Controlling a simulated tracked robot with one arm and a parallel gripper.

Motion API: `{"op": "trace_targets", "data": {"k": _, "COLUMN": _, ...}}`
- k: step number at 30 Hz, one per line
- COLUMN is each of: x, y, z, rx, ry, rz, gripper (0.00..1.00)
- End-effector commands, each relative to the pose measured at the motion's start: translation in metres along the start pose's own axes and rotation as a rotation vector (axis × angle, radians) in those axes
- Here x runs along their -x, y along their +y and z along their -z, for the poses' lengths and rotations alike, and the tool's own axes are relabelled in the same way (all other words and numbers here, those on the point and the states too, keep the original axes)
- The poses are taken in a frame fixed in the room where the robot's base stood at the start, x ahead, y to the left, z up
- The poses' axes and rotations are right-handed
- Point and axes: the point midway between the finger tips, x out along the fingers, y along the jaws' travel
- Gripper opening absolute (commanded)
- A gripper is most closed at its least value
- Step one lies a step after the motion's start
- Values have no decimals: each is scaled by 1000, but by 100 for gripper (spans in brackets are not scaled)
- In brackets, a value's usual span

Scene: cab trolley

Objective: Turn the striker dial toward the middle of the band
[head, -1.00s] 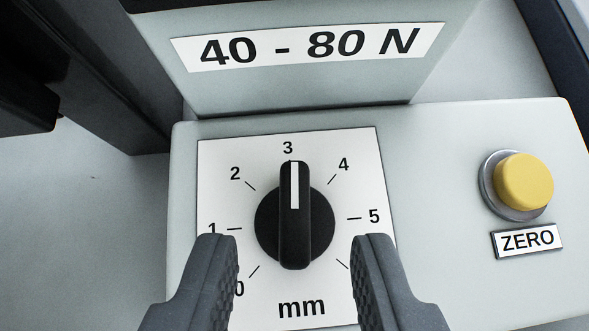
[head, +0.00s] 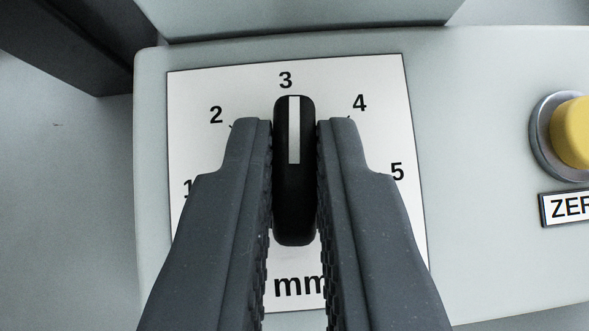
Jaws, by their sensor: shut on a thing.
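The striker dial (head: 294,200) is a black knob with a raised grip bar and a white pointer line. Its pointer stands at about 3 on the white scale plate (head: 385,90), which is marked in mm. My gripper (head: 294,130) is shut on the dial's grip bar, with one grey finger on each side. The fingers hide the round base of the dial, the 0 mark and most of the tick marks. The numbers 2, 3, 4 and 5 show, and the 1 is partly covered.
A yellow button (head: 574,132) in a metal ring sits to the right, above a ZERO label (head: 566,208) cut by the picture edge. The pale panel (head: 480,110) between plate and button is clear. A dark upright part (head: 80,40) stands at the upper left.

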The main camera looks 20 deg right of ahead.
Motion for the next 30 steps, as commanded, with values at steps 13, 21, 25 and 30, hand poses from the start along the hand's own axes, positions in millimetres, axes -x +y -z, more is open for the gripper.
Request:
{"op": "trace_targets", "data": {"k": 13, "x": 1, "y": 0, "z": 1, "rx": 59, "ry": 1, "rz": 60, "gripper": 0}}
{"op": "trace_targets", "data": {"k": 21, "x": 0, "y": 0, "z": 0, "rx": 60, "ry": 1, "rz": 60, "gripper": 19}}
{"op": "trace_targets", "data": {"k": 25, "x": 0, "y": 0, "z": 0, "rx": 60, "ry": 1, "rz": 60, "gripper": 33}}
{"op": "trace_targets", "data": {"k": 30, "x": 0, "y": 0, "z": 0, "rx": 60, "ry": 1, "rz": 59, "gripper": 33}}
